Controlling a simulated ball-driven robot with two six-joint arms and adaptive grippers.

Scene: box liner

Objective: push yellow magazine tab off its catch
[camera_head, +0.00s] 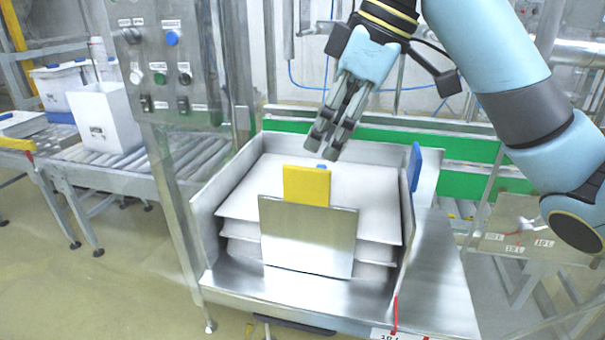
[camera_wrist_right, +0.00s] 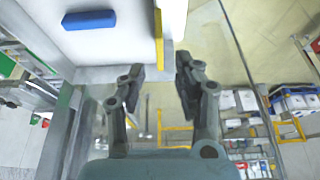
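The yellow tab (camera_head: 306,185) stands upright at the front of the metal magazine, above the front plate (camera_head: 308,238). A narrow yellow strip (camera_wrist_right: 158,38), which looks like the same tab seen edge-on, shows in the right wrist view beyond the fingertips. My right gripper (camera_head: 328,142) hangs above and slightly behind the tab, apart from it, fingers pointing down. In the right wrist view its fingers (camera_wrist_right: 160,82) are parted with nothing between them. The catch itself cannot be made out. My left gripper is not in view.
White sheets (camera_head: 350,190) lie stacked in the magazine between its side walls. A control panel (camera_head: 165,60) rises at the left, a green-sided conveyor (camera_head: 465,182) runs behind.

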